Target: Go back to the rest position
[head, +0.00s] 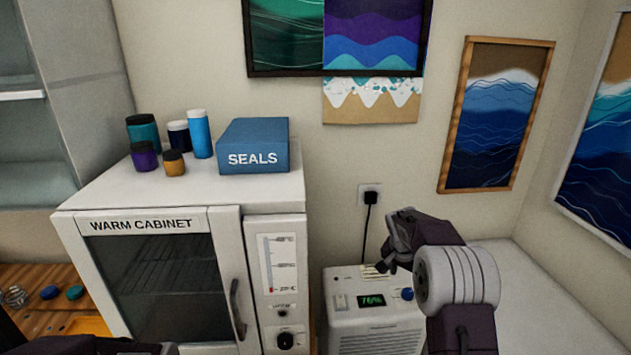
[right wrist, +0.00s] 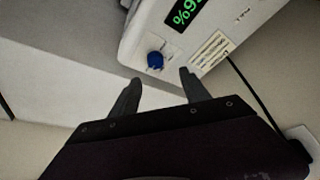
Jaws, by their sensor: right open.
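My right gripper (head: 387,256) is raised in front of the white unit with the green display, its fingers pointing left. In the right wrist view its two dark fingers (right wrist: 160,80) stand apart with nothing between them. The blue knob (right wrist: 155,60) of the white unit (right wrist: 190,18) shows just beyond the fingertips; I cannot tell any contact. A dark part of my left arm or gripper (head: 95,346) shows at the bottom left edge; its fingers cannot be made out.
The closed warm cabinet (head: 150,222) stands left, with a blue SEALS box (head: 254,160) and several jars on top. The white unit (head: 350,328) reads about 76%. A plugged cord (head: 367,225) hangs behind it. A pale surface (head: 540,310) at right looks clear.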

